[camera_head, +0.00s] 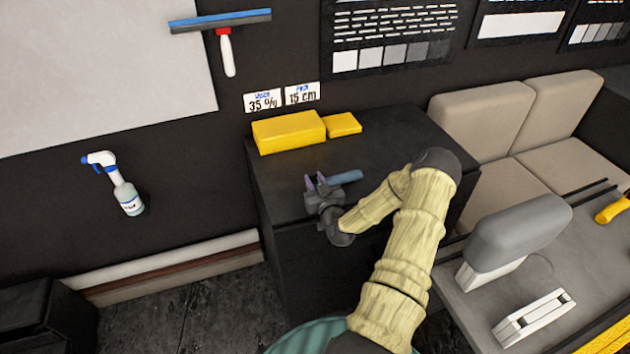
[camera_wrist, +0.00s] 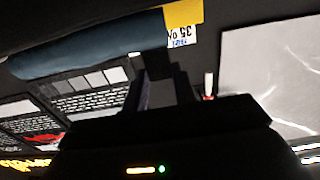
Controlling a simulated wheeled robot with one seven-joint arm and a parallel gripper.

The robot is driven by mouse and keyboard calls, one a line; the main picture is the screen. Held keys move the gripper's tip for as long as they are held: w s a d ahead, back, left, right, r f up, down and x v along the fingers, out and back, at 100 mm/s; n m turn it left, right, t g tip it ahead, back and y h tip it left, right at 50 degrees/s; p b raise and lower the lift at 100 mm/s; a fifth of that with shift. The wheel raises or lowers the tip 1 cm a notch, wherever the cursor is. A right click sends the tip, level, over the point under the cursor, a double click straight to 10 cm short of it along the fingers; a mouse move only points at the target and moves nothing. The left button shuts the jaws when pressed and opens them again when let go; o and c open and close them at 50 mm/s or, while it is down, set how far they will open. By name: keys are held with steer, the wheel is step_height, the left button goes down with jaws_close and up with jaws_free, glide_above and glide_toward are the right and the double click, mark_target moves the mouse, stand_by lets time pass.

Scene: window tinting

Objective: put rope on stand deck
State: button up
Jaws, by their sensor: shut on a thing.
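My gripper (camera_head: 318,187) is over the dark top of the black cabinet (camera_head: 390,140), which may be the stand deck. It is shut on a short, smooth blue piece (camera_head: 345,177), probably the rope, which sticks out to the right of the fingers. In the wrist view the blue piece (camera_wrist: 90,52) stretches left from beyond the fingertips (camera_wrist: 160,75). Its end lies near the fingers; the exact grip is hard to see. I cannot tell whether the piece touches the cabinet top. No coiled rope shows.
A large yellow block (camera_head: 288,132) and a smaller one (camera_head: 342,124) stand at the cabinet's back edge, below two labels (camera_head: 282,98). A grey bench (camera_head: 580,260) with a grey pad (camera_head: 518,232) is at right. Beige seats (camera_head: 490,115) stand behind. The cabinet's right top is clear.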

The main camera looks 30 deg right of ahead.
steer(key=shift+f, duration=0.15)
steer(key=o, duration=1)
steer(key=b+v, duration=0.3)
steer(key=v, duration=0.9)
